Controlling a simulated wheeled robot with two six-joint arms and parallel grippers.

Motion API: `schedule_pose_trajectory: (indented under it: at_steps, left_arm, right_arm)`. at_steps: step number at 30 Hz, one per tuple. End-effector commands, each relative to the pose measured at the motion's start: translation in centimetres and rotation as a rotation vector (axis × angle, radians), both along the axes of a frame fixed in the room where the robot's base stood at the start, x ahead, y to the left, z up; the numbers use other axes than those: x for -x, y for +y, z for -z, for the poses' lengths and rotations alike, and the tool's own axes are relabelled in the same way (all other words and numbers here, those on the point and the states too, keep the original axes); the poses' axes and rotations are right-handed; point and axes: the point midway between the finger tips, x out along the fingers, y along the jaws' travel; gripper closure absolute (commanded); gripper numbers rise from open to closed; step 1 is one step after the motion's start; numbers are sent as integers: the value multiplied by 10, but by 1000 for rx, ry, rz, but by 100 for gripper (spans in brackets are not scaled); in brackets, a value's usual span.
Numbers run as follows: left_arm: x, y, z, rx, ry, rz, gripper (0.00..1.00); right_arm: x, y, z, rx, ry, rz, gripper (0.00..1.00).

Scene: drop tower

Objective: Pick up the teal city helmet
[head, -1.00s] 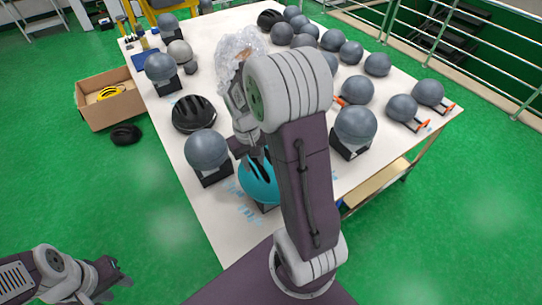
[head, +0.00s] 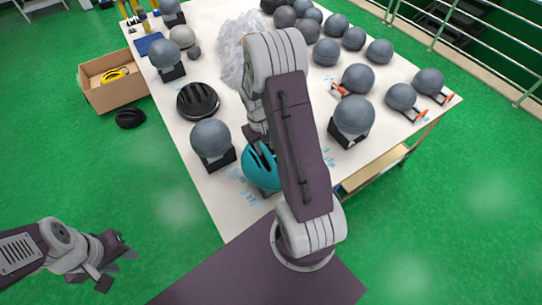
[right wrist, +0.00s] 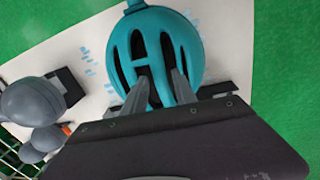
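The teal helmet (head: 260,171) sits on a dark block near the table's front edge, partly hidden by my right arm. It also fills the upper middle of the right wrist view (right wrist: 155,45), with dark vents across its shell. My right gripper (head: 258,148) is at the helmet's top. In the right wrist view its two fingers (right wrist: 160,88) are spread apart over the shell, with part of the helmet showing between them; whether they touch it I cannot tell. My left gripper (head: 117,264) is open and empty, low at the left, away from the table.
A grey ball on a block (head: 211,139) stands just left of the teal helmet, with a black helmet (head: 197,101) behind it. Another grey ball (head: 352,116) is at the right. Clear plastic (head: 231,65) lies behind my arm. A cardboard box (head: 113,92) is on the green floor.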

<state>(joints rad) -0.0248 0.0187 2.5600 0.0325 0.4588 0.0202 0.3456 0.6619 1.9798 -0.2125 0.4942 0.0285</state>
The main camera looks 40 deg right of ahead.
Motion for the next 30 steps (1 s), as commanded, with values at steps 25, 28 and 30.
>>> schedule_pose_trajectory:
  at_steps: [25, 28, 30]
  left_arm:
    - [0, 0, -3, 0, 0, 0, 64]
    - [0, 0, -3, 0, 0, 0, 64]
    - [0, 0, -3, 0, 0, 0, 64]
  right_arm:
    - [0, -2, 16, 0, -1, 0, 100]
    - [0, -2, 16, 0, -1, 0, 100]
    - [0, -2, 16, 0, -1, 0, 100]
